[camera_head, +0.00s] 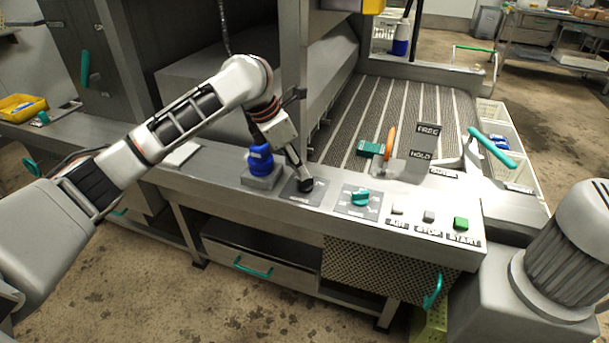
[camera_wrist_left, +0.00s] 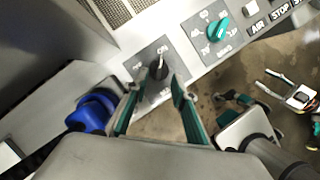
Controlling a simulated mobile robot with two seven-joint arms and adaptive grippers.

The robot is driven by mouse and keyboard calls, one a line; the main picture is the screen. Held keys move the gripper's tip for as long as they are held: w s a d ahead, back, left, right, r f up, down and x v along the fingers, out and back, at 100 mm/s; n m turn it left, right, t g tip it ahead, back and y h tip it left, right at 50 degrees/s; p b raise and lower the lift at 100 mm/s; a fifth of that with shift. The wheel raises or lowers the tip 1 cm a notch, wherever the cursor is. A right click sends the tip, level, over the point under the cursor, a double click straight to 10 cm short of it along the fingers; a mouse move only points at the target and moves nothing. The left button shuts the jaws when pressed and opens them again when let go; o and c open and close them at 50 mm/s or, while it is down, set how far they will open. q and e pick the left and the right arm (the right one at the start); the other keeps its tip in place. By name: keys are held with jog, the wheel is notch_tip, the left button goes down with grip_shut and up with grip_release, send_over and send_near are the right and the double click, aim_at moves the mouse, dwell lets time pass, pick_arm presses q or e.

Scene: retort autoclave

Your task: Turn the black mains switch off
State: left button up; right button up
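The black mains switch (camera_head: 305,185) is a round knob on a dark plate on the front panel, left of a teal knob. In the left wrist view, the left gripper's teal-padded fingers (camera_wrist_left: 156,88) are apart, either side of the knob's line. I cannot tell whether they touch it.
A blue emergency-style button (camera_head: 261,158) stands just left of the switch. The teal knob (camera_head: 360,198) and AIR, STOP and START buttons, including the green one (camera_head: 461,223), lie to the right. An orange lever (camera_head: 390,142) rises behind. A large grey motor (camera_head: 568,250) stands at right.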

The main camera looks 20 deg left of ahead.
aim_at(305, 183)
pick_arm(q)
jog(key=x, duration=0.3)
jog(key=shift+f+b, duration=0.15)
jog(key=shift+b, duration=0.15)
jog(key=shift+w+d+f, duration=0.1)
jog(key=shift+f, duration=0.25)
jog(key=shift+w+d+f, duration=0.1)
jog(key=shift+w+f, duration=0.05)
jog(key=shift+f, duration=0.05)
grip_shut()
pick_arm(e)
jog(key=shift+w+d+f, duration=0.15)
jog(key=shift+w+d, duration=0.05)
jog(key=shift+w, duration=0.2)
